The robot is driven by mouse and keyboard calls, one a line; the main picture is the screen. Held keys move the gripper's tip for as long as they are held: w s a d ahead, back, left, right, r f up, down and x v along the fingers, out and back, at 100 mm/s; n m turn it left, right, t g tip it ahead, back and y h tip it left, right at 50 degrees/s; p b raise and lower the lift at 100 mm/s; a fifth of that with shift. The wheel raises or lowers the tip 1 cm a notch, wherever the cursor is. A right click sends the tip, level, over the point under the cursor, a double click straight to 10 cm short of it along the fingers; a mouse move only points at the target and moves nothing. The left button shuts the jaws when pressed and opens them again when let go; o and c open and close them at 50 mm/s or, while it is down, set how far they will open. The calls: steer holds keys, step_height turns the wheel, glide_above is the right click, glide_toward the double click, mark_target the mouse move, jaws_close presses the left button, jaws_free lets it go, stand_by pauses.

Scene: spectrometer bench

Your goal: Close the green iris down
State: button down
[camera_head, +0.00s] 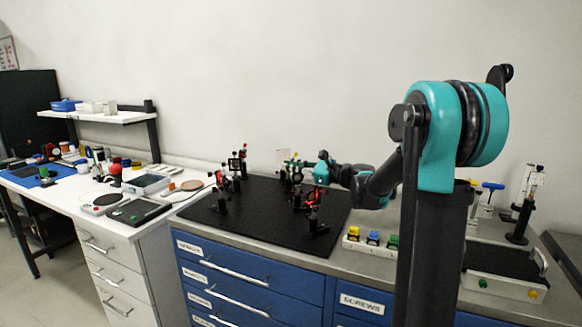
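The black optical breadboard (255,225) lies on the bench and carries several small posts and mounts. A small mount with green and yellow parts (294,161) stands toward its back; it may be the green iris, but it is too small to tell, and I cannot see its opening or lever. My gripper (318,174) is at the end of the teal and black arm, reaching left over the breadboard, close to the right of that mount. Its fingers are too small and overlapped to tell whether they are open, shut or touching the mount.
Mounts with red parts stand at the left (221,188) and front right (313,212) of the breadboard. A tray with yellow, blue and green blocks (372,238) sits right of it. A white side table (125,222) holds clutter.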

steer(key=shift+s+a+f+n+g+h, duration=0.1)
steer(key=shift+a+f+n+g+h, duration=0.15)
steer(key=shift+n+h, duration=0.25)
steer(key=shift+s+a+f+n+g+h, duration=0.15)
steer(key=shift+a+n+h, duration=0.1)
steer(key=shift+n+h, duration=0.2)
steer(key=shift+w, duration=0.1)
steer(key=c, duration=1.6)
jaws_free()
steer(key=shift+o, duration=0.2)
steer(key=v, duration=1.2)
